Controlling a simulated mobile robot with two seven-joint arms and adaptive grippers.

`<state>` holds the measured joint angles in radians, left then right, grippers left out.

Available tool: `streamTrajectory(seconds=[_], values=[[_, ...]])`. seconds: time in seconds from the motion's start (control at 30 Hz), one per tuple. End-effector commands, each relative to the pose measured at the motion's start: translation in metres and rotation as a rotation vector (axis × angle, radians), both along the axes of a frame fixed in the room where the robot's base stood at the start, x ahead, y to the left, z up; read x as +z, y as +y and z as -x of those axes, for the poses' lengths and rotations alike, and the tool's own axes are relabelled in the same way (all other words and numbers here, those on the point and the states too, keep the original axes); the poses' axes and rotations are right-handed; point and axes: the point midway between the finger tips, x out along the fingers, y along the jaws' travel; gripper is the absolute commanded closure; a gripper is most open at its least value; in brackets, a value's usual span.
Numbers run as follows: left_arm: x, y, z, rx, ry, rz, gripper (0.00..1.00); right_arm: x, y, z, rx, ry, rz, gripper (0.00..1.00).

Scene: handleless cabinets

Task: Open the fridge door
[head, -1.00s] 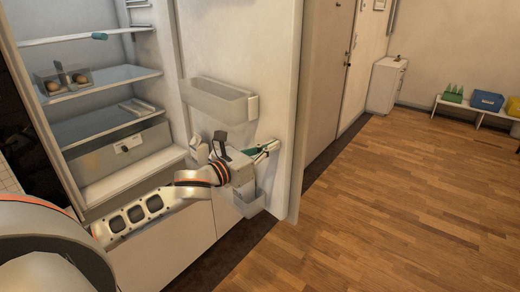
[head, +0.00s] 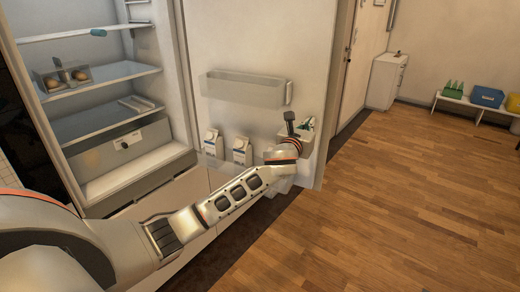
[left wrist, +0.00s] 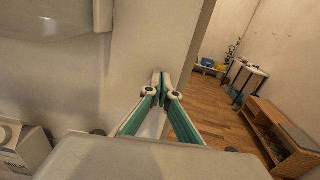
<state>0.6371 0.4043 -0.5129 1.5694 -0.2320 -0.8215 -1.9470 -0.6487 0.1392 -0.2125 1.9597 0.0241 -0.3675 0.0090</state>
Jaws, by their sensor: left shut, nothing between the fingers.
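The white fridge door (head: 255,45) stands wide open to the right of the fridge body (head: 125,145), with its inner side facing me. My left arm reaches across to the door's outer edge. My left gripper (head: 308,124) is at the inner side of the door near that edge, below the upper door bin. In the left wrist view the shut fingers (left wrist: 160,80) point along the door's inner face (left wrist: 150,40) near its edge, with nothing between them. I cannot tell whether they touch the door. My right gripper is not in view.
The door holds a clear bin (head: 243,90) and milk cartons (head: 241,150). An egg box (head: 62,78) sits on a fridge shelf. Open wooden floor (head: 400,200) lies to the right. A white cabinet (head: 386,80) and a low bench (head: 475,107) stand farther back.

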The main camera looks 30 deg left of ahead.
Motion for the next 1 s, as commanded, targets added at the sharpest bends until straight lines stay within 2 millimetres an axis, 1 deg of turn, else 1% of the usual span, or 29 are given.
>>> streamTrajectory(seconds=[0.03,0.2,0.4,0.63,1.0], values=[[-0.002,-0.001,-0.01,0.016,0.001,0.002,1.0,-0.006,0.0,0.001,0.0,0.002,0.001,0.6],[-0.002,-0.002,-0.036,0.064,0.001,0.002,1.0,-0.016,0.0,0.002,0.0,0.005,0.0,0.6],[-0.002,0.0,-0.057,0.105,0.001,0.0,1.0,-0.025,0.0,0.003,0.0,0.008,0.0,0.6],[-0.001,0.001,-0.07,0.129,0.0,0.0,1.0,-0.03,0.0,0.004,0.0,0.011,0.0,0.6],[0.0,0.001,-0.073,0.135,0.0,0.001,1.0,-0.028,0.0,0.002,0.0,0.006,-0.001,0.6]])
